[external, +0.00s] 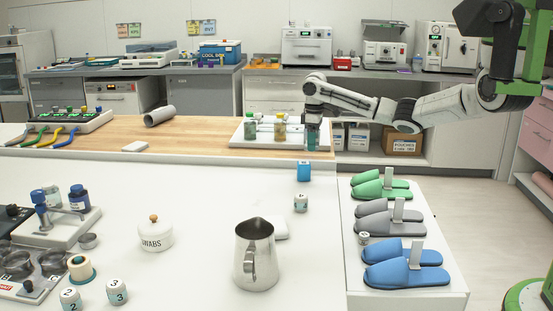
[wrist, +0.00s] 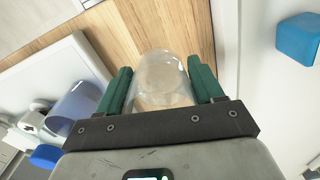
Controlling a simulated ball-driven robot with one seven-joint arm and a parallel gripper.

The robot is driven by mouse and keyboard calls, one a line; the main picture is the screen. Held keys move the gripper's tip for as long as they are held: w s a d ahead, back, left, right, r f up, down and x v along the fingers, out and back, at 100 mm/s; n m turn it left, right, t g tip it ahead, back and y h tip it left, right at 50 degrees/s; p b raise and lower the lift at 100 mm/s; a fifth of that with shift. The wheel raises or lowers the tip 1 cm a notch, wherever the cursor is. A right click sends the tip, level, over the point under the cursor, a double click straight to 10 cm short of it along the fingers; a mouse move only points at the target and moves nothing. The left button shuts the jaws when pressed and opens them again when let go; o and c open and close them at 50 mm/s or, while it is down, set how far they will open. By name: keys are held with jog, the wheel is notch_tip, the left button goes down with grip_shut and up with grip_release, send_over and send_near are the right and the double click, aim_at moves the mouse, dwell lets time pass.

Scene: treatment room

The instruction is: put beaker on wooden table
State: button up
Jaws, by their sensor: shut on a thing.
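A clear glass beaker (wrist: 158,72) is between the green fingers of my gripper (wrist: 160,88) in the wrist view. The gripper is shut on it. The wooden table (external: 200,131) runs across the middle of the external view, and its planks (wrist: 130,28) show behind the beaker in the wrist view. In the external view, my gripper (external: 312,138) points down at the right end of the wooden table, beside the white tray. The beaker is hard to make out there. I cannot tell whether its base touches the wood.
The white tray (external: 240,139) with several bottles stands just left of my gripper. A grey cylinder (external: 159,116) lies farther left on the wood, with bare wood between. A blue block (external: 304,171) stands on the white counter in front. Slippers (external: 381,189) lie at right.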

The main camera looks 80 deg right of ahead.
jog(key=shift+w+f, duration=0.1)
jog(key=shift+f, duration=1.55)
jog(key=shift+f, duration=0.1)
jog(key=o, duration=1.1)
notch_tip(320, 180, up, 12)
jog(key=shift+d, duration=0.15)
